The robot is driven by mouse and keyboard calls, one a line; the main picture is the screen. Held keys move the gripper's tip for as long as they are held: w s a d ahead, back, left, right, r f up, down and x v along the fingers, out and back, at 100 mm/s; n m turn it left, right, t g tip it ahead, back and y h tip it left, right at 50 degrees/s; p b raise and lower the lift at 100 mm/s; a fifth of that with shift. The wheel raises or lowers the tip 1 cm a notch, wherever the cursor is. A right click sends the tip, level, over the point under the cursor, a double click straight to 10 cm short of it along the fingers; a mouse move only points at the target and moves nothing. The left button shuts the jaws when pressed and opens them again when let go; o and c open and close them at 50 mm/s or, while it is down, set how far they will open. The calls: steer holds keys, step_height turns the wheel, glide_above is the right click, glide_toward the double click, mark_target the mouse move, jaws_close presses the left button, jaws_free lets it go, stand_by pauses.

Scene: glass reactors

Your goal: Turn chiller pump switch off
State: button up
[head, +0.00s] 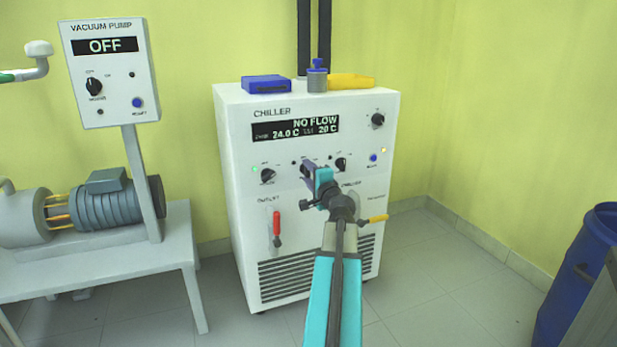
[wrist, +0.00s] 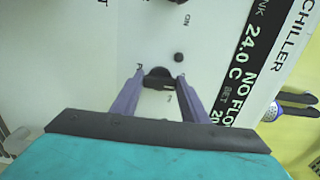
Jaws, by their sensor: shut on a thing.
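The white chiller (head: 240,130) stands against the wall, its display (head: 295,128) reading NO FLOW, 24.0 C and 20 C. Below the display is a row of black rotary knobs: a left knob (head: 267,176), a right knob (head: 341,164) and a middle one hidden behind my gripper (head: 308,170) in the head view. In the wrist view the middle knob (wrist: 158,77) sits between the fingertips of my gripper (wrist: 160,85), which is shut on it. Its small labels are too blurred to read, so I cannot tell which knob is the pump switch.
A red-handled valve (head: 276,226) and a yellow-handled valve (head: 374,219) sit lower on the chiller front. A vacuum pump panel (head: 110,72) reading OFF stands at left. A blue barrel (head: 580,280) stands at right. The floor between is clear.

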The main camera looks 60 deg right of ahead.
steer(key=o, duration=1.1)
steer(key=shift+c, duration=0.2)
steer(key=shift+a, duration=0.1)
